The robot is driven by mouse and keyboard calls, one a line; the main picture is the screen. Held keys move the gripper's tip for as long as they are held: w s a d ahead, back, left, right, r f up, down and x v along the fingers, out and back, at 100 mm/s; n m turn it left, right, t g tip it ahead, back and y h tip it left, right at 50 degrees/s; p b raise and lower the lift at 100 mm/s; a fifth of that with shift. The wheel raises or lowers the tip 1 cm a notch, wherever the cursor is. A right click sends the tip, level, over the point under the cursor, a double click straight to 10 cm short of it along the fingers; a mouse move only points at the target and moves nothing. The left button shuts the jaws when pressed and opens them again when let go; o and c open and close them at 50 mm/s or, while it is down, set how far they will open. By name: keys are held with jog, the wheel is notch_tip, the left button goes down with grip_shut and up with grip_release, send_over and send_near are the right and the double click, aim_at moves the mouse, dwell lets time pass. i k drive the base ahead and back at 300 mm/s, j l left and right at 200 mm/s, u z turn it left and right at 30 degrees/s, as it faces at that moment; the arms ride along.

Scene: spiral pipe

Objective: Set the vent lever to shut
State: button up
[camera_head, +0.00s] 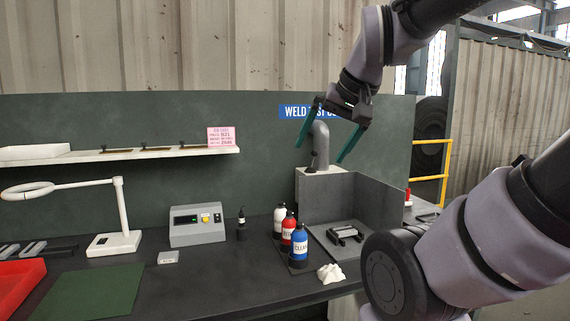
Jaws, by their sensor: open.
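I cannot make out a vent lever for certain. A bent grey pipe (321,148) rises from a pale box (322,183) at the back of the bench, and a small dark part (519,160) of my view lies beyond my arm, too unclear to name. My gripper (320,154) is open and empty, with its two teal fingers pointing down. In the picture its fingers stand on either side of the pipe's upper bend, and I cannot tell whether they touch it. The gripper partly hides the blue sign behind.
White, red and blue bottles (299,255) stand in front of the pale box. A grey-walled booth (370,206) holds a black fixture (345,234). A control box (197,226) and a magnifier lamp (118,215) stand left. The shelf (75,157) juts from the panel.

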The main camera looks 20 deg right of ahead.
aim_at(315, 152)
jog(key=i+l, duration=0.7)
jog(key=i+l+u, duration=0.05)
